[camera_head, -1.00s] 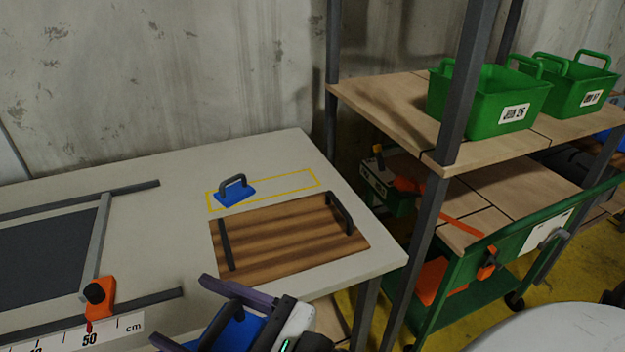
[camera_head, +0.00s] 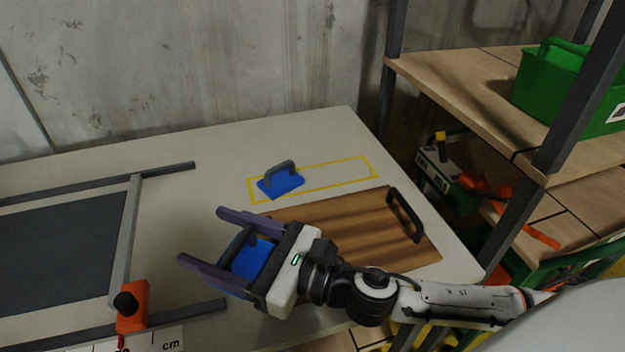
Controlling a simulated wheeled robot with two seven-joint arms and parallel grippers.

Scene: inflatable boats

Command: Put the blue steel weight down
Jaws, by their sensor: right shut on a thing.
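My right gripper (camera_head: 207,240) reaches in from the right over the table. It is shut on a blue steel weight (camera_head: 256,261) with a dark handle, partly hidden by the fingers. The gripper and weight are at the left front of the wooden board; whether the weight touches the table I cannot tell. A second blue weight (camera_head: 283,186) with a grey handle stands in the left part of a yellow outlined rectangle (camera_head: 362,160) on the table. The right part of that rectangle is empty. My left gripper is not in view.
A wooden board (camera_head: 362,235) with dark handles lies in front of the yellow rectangle. A dark panel in a grey frame (camera_head: 128,240) with an orange clamp (camera_head: 132,310) is at the left. A shelf post (camera_head: 390,75) and green bin (camera_head: 560,95) stand at the right.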

